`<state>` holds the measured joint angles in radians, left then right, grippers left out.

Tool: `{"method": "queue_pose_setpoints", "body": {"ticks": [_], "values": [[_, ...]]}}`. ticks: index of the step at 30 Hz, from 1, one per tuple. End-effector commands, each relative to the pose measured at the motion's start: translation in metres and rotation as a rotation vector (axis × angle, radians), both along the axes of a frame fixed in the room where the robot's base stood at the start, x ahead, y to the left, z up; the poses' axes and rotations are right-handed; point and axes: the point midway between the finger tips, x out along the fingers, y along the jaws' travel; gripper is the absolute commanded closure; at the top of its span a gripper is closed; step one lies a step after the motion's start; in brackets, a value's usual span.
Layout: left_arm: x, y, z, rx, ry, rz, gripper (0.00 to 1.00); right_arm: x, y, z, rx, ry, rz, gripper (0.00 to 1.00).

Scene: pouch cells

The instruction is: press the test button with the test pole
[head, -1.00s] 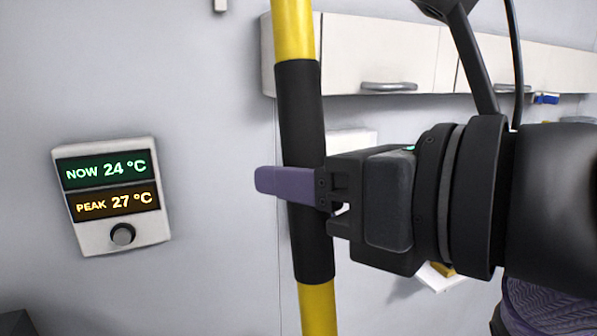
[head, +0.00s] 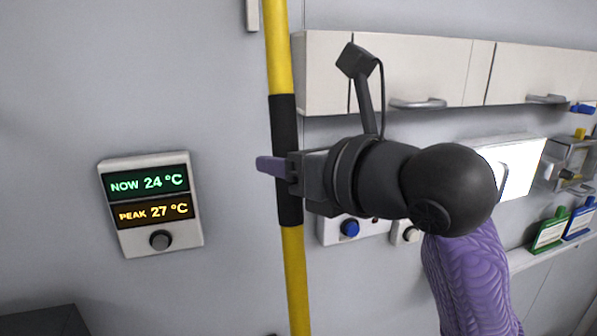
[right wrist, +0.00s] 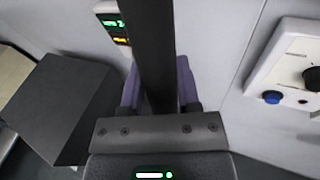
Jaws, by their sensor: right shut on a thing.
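The test pole (head: 283,120) is yellow with a black grip sleeve and stands nearly upright in the head view. Its top and bottom ends are out of the picture. My right gripper (head: 284,167) is shut on the black sleeve, its purple fingers around it. In the right wrist view the dark sleeve (right wrist: 152,45) runs between both fingers. No button is marked as the test button. Behind the arm, a wall panel carries a blue button (head: 350,228), with a pale button (head: 411,234) beside it. My left gripper is not in view.
A wall display (head: 150,205) reads NOW 24 °C and PEAK 27 °C, with a grey round button (head: 160,240) below. Pale cupboards (head: 390,70) hang behind the arm. A dark box top (head: 45,322) is at lower left. Wall between display and pole is bare.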

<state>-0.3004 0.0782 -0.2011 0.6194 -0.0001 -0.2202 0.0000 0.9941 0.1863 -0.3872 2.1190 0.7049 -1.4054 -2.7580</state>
Motion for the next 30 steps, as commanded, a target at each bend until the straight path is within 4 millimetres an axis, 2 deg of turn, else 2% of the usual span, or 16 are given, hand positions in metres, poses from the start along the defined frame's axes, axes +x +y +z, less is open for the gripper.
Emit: {"method": "queue_pose_setpoints", "body": {"ticks": [4,14,30], "values": [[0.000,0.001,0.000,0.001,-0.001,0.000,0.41,0.007,0.002,0.000,0.000,-0.002,-0.001,1.00],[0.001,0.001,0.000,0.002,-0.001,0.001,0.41,0.008,0.002,0.001,0.000,-0.002,-0.001,1.00],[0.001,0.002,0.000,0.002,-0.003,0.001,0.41,0.023,0.008,0.001,0.001,-0.002,0.000,1.00]]}}
